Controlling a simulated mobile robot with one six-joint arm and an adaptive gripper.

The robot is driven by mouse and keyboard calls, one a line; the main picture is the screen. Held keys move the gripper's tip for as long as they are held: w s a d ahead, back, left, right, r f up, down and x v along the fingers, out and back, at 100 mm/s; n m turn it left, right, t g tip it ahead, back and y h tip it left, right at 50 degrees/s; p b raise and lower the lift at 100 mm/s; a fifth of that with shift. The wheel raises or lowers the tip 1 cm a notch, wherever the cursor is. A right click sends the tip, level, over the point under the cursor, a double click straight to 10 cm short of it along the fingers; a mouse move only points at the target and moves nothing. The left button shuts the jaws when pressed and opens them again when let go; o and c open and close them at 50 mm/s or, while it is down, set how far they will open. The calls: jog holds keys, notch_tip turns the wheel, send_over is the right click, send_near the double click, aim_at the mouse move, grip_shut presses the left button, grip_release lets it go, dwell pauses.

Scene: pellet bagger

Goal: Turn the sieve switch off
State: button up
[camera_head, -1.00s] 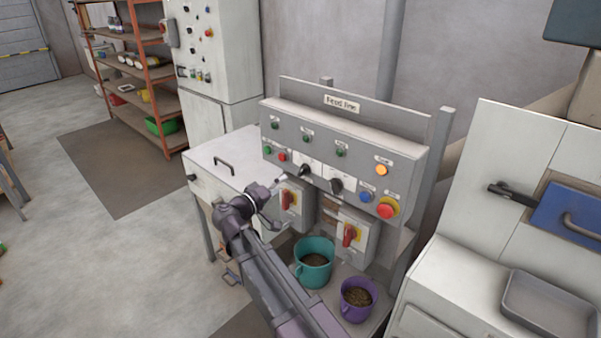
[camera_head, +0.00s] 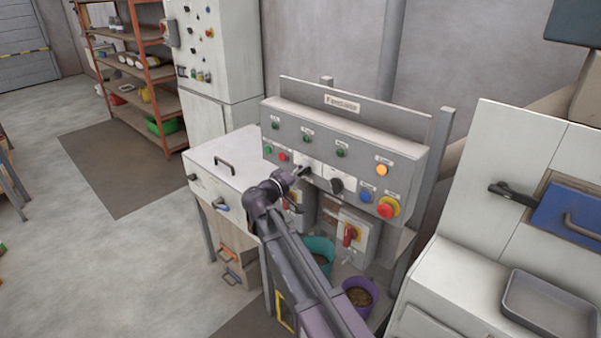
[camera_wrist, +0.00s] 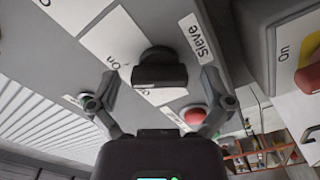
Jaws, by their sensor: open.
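The sieve switch (camera_wrist: 160,66) is a black rotary knob on a white plate, beside a label reading "Sieve" in the wrist view. My gripper (camera_wrist: 159,78) is open, with one finger on each side of the knob and gaps visible between fingers and knob. I cannot tell whether the fingers are level with the knob's grip. In the head view my gripper (camera_head: 300,174) is at the left knob of the grey control panel (camera_head: 400,150) and hides most of it.
A second black knob (camera_head: 336,185) is to the right. A red button (camera_wrist: 194,114) is close to one finger. Below the panel are a red-handled isolator (camera_head: 349,236), a teal bucket (camera_head: 322,250) and a purple bucket (camera_head: 358,296).

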jog(key=c, duration=1.1)
jog(key=shift+a, duration=0.15)
jog(key=shift+n, duration=0.4)
jog(key=n, duration=1.1)
